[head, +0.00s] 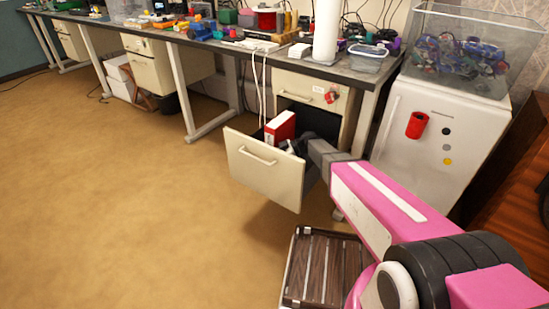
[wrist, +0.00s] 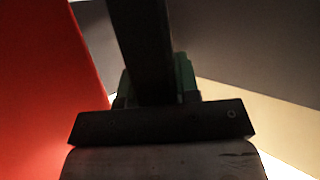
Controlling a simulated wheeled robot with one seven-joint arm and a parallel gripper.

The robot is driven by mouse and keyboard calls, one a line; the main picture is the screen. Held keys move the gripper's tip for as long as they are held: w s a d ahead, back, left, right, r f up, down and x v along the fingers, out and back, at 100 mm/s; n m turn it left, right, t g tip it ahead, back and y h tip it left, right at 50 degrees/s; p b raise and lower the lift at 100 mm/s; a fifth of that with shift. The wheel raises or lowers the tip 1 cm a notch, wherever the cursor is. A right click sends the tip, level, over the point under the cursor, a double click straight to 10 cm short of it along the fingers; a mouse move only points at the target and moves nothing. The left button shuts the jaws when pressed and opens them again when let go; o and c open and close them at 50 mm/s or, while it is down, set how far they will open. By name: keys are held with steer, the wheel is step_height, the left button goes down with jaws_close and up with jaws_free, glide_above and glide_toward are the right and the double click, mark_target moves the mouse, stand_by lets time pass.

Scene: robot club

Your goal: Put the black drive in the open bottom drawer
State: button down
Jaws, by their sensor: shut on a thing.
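The open bottom drawer (head: 262,168) is pulled out from the desk cabinet, its beige front facing left and forward. My gripper (head: 294,147) reaches into the drawer opening from the right, just behind the drawer front. In the wrist view my gripper (wrist: 158,82) is shut on the black drive (wrist: 140,40), a dark narrow slab standing up between greenish finger pads. The drive's far end runs out of the top of the view. In the head view I cannot make out the drive against the dark drawer inside.
A red and white box or binder (head: 280,127) stands in the drawer; its red side (wrist: 35,90) is close on the left in the wrist view. A closed upper drawer (head: 308,92) is above. A white fridge (head: 430,140) stands to the right. The floor (head: 130,190) at left is clear.

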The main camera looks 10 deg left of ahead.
steer(key=c, duration=0.8)
jaws_free()
steer(key=shift+c, duration=0.2)
steer(key=v, duration=0.7)
steer(key=shift+d+r, duration=0.15)
steer(key=shift+d, duration=0.1)
